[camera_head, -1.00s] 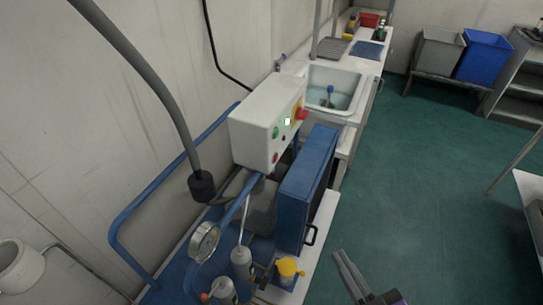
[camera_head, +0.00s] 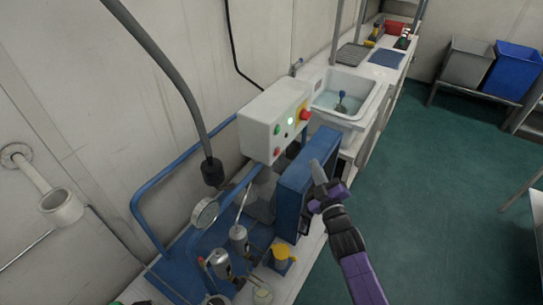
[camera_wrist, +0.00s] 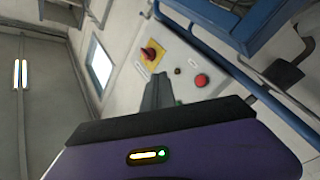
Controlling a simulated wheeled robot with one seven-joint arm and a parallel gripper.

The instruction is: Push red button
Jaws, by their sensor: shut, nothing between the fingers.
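The red button (camera_head: 277,151) is on the lower front of the white control box (camera_head: 256,122). It also shows in the wrist view as a round red button (camera_wrist: 201,80), right of my fingertips. A larger red knob on a yellow plate (camera_head: 305,115) sits at the box's far right; the wrist view shows this knob (camera_wrist: 149,52) at the upper left. My gripper (camera_head: 317,168) is shut and empty, in front of the box's right side and apart from the button. In the wrist view, my gripper (camera_wrist: 160,82) hides part of the panel.
A green button (camera_head: 277,130) and a lit lamp (camera_head: 290,121) are on the same face. A blue case (camera_head: 300,182) stands below and in front of the box, close to my gripper. Blue rails (camera_head: 165,178), a gauge (camera_head: 205,212) and a hanging hose (camera_head: 175,65) are at the left.

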